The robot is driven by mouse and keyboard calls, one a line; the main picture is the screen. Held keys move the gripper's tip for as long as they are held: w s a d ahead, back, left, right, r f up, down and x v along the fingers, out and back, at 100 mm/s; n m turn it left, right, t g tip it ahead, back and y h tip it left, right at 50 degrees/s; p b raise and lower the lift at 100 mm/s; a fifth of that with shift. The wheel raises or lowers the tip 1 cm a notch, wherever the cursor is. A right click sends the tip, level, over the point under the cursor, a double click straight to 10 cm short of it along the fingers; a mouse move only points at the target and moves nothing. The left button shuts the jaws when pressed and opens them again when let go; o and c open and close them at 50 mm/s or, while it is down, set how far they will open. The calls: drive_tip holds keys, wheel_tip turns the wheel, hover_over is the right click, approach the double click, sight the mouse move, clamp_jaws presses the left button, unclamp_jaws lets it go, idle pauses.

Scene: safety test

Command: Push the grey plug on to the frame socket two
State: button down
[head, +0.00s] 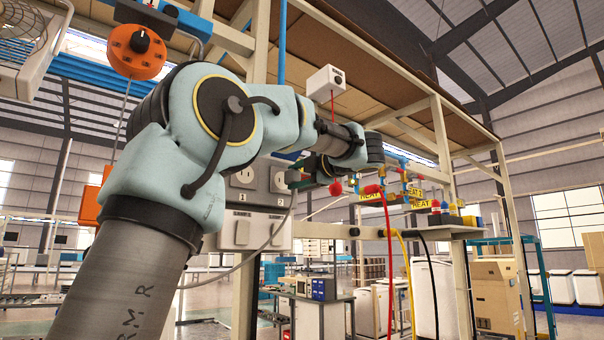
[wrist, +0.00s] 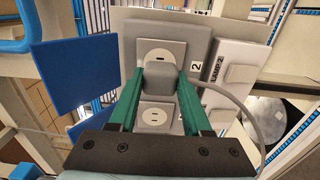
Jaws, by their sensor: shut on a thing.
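My gripper (wrist: 160,88), with green fingers, is shut on the grey plug (wrist: 160,73) in the wrist view. The plug is in front of frame socket two (wrist: 160,53), covering its lower part. The upper socket face with slots still shows, with the label 2 beside it. I cannot tell whether plug and socket touch. The other socket (wrist: 155,116) shows between the fingers. In the head view my arm reaches to the right of the socket panel (head: 262,180), marked 1 and 2; the plug is not clear there.
A grey cable (wrist: 238,100) curves right from the plug. Switch plates (wrist: 231,90), one marked LAMP 2, sit beside the sockets. A blue board (wrist: 75,75) stands left.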

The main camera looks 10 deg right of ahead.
drive_tip(key=shift+x, duration=0.85)
drive_tip(key=shift+w+a, duration=0.25)
drive_tip(key=shift+w, duration=0.25)
idle(1.7)
drive_tip(key=shift+c, duration=1.3)
unclamp_jaws()
drive_tip(key=shift+s+d, duration=0.25)
drive_tip(key=shift+s, duration=0.15)
drive_tip(key=b+v, duration=0.4)
drive_tip(key=v, duration=0.5)
drive_tip(key=shift+s+d, duration=0.15)
drive_tip(key=shift+s, duration=0.25)
